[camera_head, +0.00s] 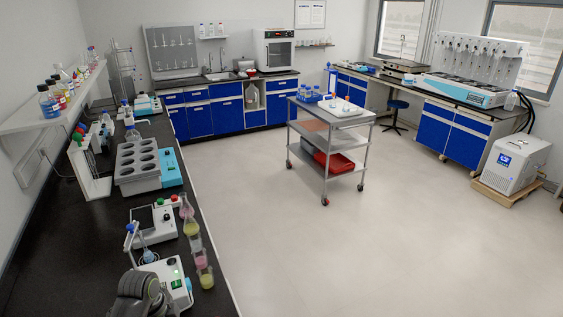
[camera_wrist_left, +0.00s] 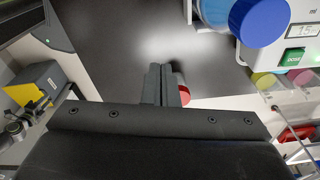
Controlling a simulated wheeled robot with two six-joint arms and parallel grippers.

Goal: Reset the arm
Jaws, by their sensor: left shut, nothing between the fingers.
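My left arm (camera_head: 140,293) comes in at the bottom left of the head view, low over the black bench (camera_head: 35,265). In the left wrist view my left gripper (camera_wrist_left: 165,86) has its two dark fingers together with nothing between them. A small red round thing shows just beside the fingers and is partly hidden. The fingertips are hard to make out in the head view. My right gripper is in neither view.
Close to my left arm stand a white device with a green display (camera_head: 174,276) and several flasks of coloured liquid (camera_head: 191,228) along the bench edge. A grey block with round wells (camera_head: 138,164) stands farther back. The floor (camera_head: 330,250) right of the bench is clear up to a trolley (camera_head: 330,118).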

